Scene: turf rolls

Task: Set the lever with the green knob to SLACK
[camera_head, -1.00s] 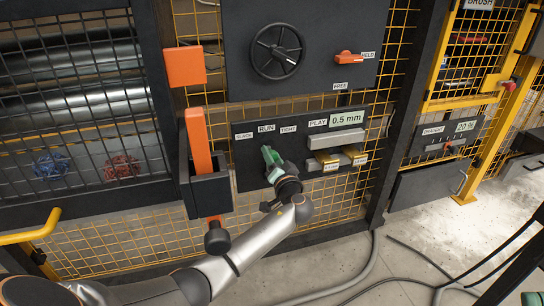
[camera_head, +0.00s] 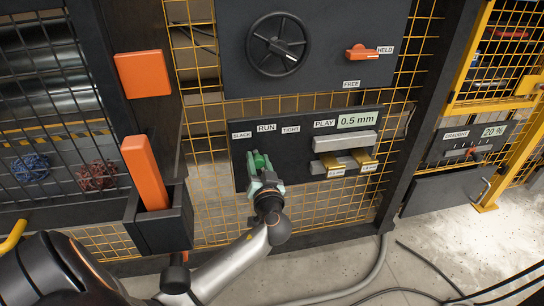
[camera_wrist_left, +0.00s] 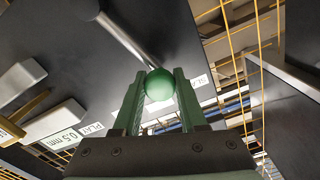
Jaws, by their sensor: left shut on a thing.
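The green knob (camera_head: 259,160) of the lever is on the dark panel (camera_head: 300,182), below the label RUN (camera_head: 267,128). The label SLACK (camera_head: 242,135) is to its left and TIGHT (camera_head: 291,129) to its right. My left gripper (camera_head: 260,172) is shut on the knob, its arm coming up from below. In the left wrist view the round knob (camera_wrist_left: 160,84) sits between the two green fingers (camera_wrist_left: 160,92). The metal lever rod (camera_wrist_left: 125,38) runs from it to the upper left. A partly hidden SLACK label (camera_wrist_left: 198,80) shows beside a finger. My right gripper is not in view.
A PLAY display (camera_head: 357,120) reads 0.5 mm, with grey bars and brass blocks (camera_head: 363,159) below it. A black handwheel (camera_head: 278,45) and an orange HELD/FREE handle (camera_head: 361,53) are above. An orange bar (camera_head: 145,172) stands in a black holder at left.

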